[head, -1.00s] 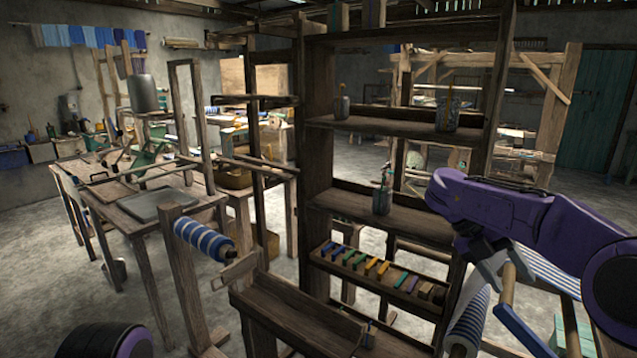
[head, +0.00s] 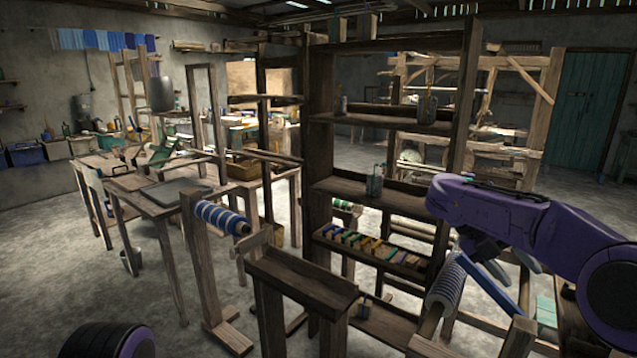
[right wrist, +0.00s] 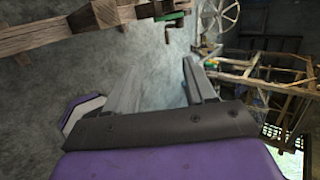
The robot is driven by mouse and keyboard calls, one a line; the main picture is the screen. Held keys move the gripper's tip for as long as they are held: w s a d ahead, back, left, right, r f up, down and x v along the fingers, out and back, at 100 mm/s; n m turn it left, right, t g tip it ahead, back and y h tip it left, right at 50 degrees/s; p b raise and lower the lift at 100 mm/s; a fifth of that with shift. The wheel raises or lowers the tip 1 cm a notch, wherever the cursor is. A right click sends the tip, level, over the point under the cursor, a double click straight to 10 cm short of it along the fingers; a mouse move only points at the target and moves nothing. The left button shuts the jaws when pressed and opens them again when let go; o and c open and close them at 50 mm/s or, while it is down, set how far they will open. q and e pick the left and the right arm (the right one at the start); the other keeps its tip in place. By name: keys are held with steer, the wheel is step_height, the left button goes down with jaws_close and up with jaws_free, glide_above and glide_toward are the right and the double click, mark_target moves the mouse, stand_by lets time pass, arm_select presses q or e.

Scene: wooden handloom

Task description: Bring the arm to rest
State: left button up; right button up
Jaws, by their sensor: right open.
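My right arm (head: 500,212), purple with dark joints, reaches in from the right in the head view. Its grey right gripper (head: 497,264) points downward beside the right side of the shelf. In the right wrist view the two grey fingers of this gripper (right wrist: 162,78) stand apart. Nothing shows between them but a blurred grey background. My left gripper is not in view.
A tall wooden shelf (head: 320,160) stands ahead, with jars and a row of coloured blocks (head: 370,248). A worktable (head: 150,208) stands left; grey floor shows between.

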steer(key=w+d+f+n+t+h, duration=0.2)
steer(key=w+f+n+t+h, duration=0.45)
steer(key=n, duration=0.65)
steer(key=s+a+f+n+t+y, duration=0.2)
steer(key=f+n+t, duration=0.15)
steer(key=f, duration=0.35)
steer(key=s+a+f+n+t+y, duration=0.1)
steer(key=s+f+n+t, duration=0.1)
steer(key=f+n, duration=0.35)
steer(key=s+a+f+n+t+y, duration=0.2)
steer(key=f+n+t, duration=0.15)
steer(key=f, duration=0.45)
steer(key=s+a+f+n+g+y, duration=0.2)
steer(key=s+f+n+y, duration=0.15)
steer(key=s+f, duration=0.4)
steer(key=s+a+f+n+g+y, duration=0.25)
steer(key=s+f+n, duration=0.25)
steer(key=s, duration=0.5)
steer(key=s+f+n+g, duration=0.1)
steer(key=s+f, duration=0.1)
steer(key=s, duration=0.6)
steer(key=s+f+g, duration=0.2)
steer(key=s, duration=0.7)
steer(key=shift+a+n+g+y, duration=0.2)
steer(key=shift+n+g+y, duration=0.1)
steer(key=shift+n+y, duration=0.15)
